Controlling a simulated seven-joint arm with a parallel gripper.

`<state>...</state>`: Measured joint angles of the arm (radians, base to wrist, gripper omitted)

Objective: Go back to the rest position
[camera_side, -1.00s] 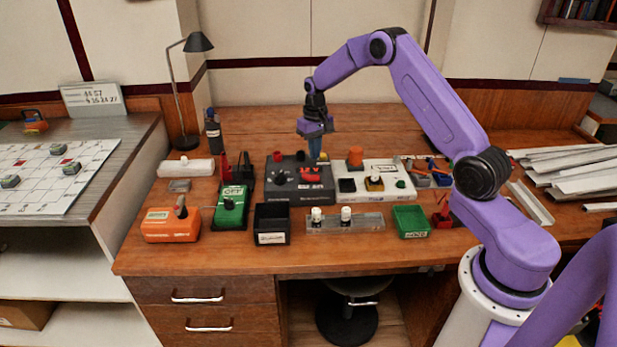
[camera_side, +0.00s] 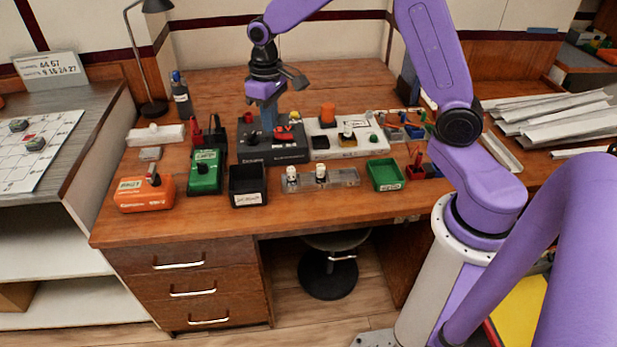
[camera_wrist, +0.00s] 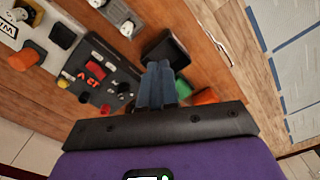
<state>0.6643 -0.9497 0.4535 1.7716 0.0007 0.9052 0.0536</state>
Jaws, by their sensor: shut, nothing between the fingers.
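My gripper (camera_side: 268,122) is above the dark grey control box (camera_side: 272,152) on the wooden bench in the side view. Its two blue-grey fingers are together with nothing between them. They also show shut in the wrist view (camera_wrist: 158,72). The control box, with red and black parts on top, lies to the left of the fingers in the wrist view (camera_wrist: 119,69). The fingertips overlap the box in the side view, and I cannot tell their exact height above it.
A white panel (camera_side: 372,146) stands right of the box. A green unit (camera_side: 205,171), an orange unit (camera_side: 145,193), a black bin (camera_side: 248,185) and a green tray (camera_side: 384,174) are along the front. Metal strips (camera_side: 550,118) are piled at right. A lamp (camera_side: 150,60) stands behind.

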